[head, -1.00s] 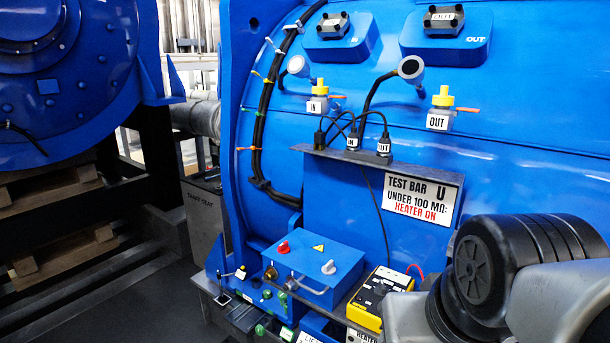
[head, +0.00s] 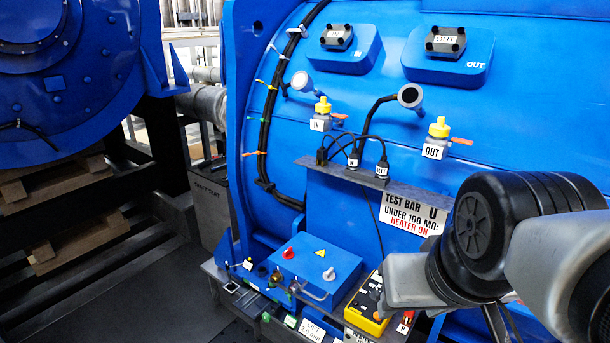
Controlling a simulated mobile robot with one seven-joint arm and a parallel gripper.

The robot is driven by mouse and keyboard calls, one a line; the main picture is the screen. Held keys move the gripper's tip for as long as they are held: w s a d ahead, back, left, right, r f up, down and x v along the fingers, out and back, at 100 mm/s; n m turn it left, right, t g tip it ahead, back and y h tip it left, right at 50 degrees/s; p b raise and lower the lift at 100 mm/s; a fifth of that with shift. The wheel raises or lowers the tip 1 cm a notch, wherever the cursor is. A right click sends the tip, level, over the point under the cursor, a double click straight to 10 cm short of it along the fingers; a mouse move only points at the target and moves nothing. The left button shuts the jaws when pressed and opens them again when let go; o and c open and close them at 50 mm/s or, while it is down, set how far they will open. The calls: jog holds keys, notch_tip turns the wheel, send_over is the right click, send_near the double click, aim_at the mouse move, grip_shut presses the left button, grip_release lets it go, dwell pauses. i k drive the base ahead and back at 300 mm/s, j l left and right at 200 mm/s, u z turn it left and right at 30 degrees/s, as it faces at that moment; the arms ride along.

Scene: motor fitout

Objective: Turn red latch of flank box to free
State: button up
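The flank box appears to be the blue box (head: 315,269) low on the side of the big blue motor. On its top, a small red latch (head: 288,253) sits at the far left. A grey latch (head: 329,274) sits toward the right, with a yellow warning triangle (head: 320,253) between them. A grey bail handle (head: 308,292) is on the front face. The lid looks shut. The red latch is too small to read its exact angle. My arm comes in from the right, beside the box and apart from it.
A yellow meter (head: 368,297) stands right of the box. A shelf with black plugs (head: 353,159) and the test bar sign (head: 414,212) are above. Valves with yellow caps (head: 438,127) stick out higher. The floor (head: 150,295) at left is clear.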

aim_at(288, 254)
jog(key=i+j+u, duration=0.3)
jog(key=i+j, duration=0.15)
jog(key=i+j+z, duration=0.15)
jog(key=j+z, duration=0.15)
jog(key=j, duration=0.2)
jog(key=j+z, duration=0.35)
jog(key=i+j+z, duration=0.25)
jog(key=j, duration=0.3)
